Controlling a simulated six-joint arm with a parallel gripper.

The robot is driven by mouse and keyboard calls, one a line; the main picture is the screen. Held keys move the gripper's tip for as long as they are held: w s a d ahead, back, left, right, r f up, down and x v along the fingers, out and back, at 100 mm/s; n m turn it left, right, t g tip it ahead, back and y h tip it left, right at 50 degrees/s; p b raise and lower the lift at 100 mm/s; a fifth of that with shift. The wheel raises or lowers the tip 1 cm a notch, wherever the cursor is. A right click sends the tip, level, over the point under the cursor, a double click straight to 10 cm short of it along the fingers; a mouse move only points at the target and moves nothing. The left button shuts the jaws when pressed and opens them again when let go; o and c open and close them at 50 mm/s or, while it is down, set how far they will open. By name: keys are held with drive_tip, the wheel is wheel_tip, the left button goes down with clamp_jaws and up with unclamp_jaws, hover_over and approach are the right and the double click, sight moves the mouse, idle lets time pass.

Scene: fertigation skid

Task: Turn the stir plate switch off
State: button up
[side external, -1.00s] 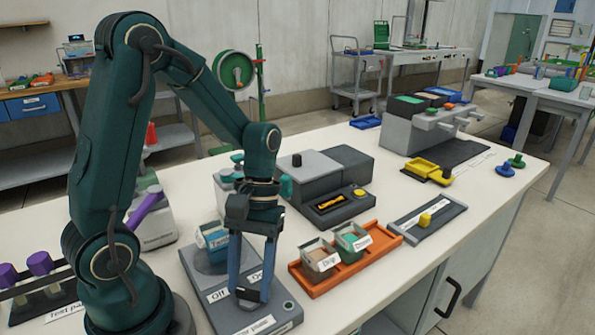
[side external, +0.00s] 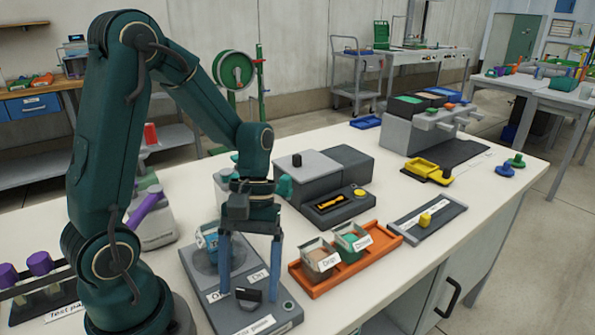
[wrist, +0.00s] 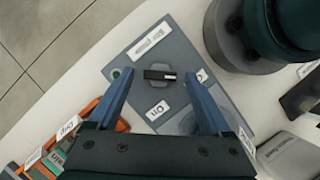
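The grey stir plate (side external: 262,317) lies on the white bench below my gripper; it also shows in the wrist view (wrist: 181,50). Its switch (wrist: 157,76) is a black bar knob with a white mark at one end. In the wrist view the bar lies crosswise and the mark points right, toward a partly hidden label (wrist: 202,76). The side view shows an Off label (side external: 217,296) on that side. The On label (wrist: 157,111) is below the knob. My gripper (side external: 249,292) is open, its blue fingers on either side of the knob with gaps, holding nothing.
A blue labelled container (side external: 208,240) stands on the rear of the plate, near my gripper. An orange tray (side external: 318,290) with two small labelled bins is to the right. A grey machine (side external: 345,165) stands behind. Purple-capped tubes (side external: 40,263) are at the left.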

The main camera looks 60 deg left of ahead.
sight(248, 294)
drive_tip(key=shift+v, duration=2.6)
drive_tip(key=shift+w+d+r, duration=0.1)
drive_tip(key=shift+d+r, duration=0.05)
drive_tip(key=shift+r, duration=0.05)
wheel_tip(248, 294, up, 6)
drive_tip(key=s+d+m+t+y, duration=0.2)
drive_tip(key=m+t+y, duration=0.1)
drive_tip(key=m+t, duration=0.5)
drive_tip(key=shift+s+d+m+t, duration=0.15)
drive_tip(key=shift+s+m+t, duration=0.1)
drive_tip(key=shift+m+t, duration=0.25)
drive_tip(key=shift+f, duration=0.1)
